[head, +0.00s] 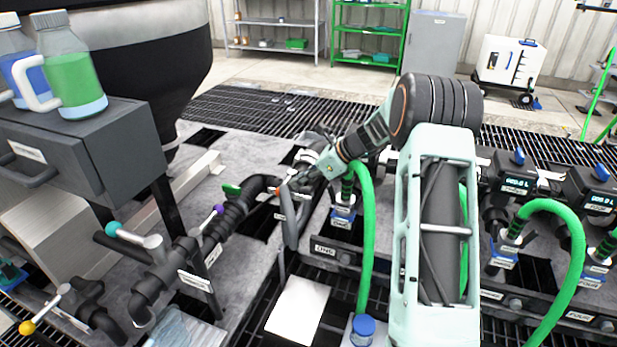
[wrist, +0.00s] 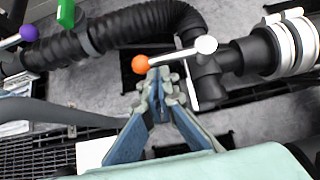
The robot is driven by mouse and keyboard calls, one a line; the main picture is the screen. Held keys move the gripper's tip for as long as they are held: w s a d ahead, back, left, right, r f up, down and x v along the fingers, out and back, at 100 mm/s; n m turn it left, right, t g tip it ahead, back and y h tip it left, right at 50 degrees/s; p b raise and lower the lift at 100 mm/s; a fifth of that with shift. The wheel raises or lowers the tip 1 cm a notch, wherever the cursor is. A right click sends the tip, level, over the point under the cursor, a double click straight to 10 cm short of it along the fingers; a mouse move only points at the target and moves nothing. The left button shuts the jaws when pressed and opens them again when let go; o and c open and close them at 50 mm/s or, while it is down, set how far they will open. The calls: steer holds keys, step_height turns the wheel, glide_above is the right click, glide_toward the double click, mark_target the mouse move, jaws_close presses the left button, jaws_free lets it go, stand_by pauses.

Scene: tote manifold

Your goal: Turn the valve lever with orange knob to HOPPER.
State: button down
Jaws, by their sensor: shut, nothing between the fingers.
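The orange knob (wrist: 140,64) is on the end of a short silver lever (wrist: 185,51) on a black pipe valve (wrist: 207,78) in the wrist view. The lever points left from its pivot, tilted slightly down. My gripper (wrist: 160,82) is shut and empty, its fingertips just below the lever, close beside the knob on its right. I cannot tell whether they touch. In the head view, my gripper (head: 288,184) is at the dark pipework left of centre, and the knob (head: 277,189) shows only as a small orange spot. I cannot read a HOPPER mark in either view.
A purple-knobbed lever (head: 218,209), a teal-knobbed lever (head: 113,229) and a yellow-knobbed lever (head: 27,327) stand on the pipes to the left. A ribbed black hose (wrist: 120,30) runs behind the knob. A green hose (head: 366,240) hangs near my arm.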

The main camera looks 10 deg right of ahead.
steer(key=shift+x, duration=1.05)
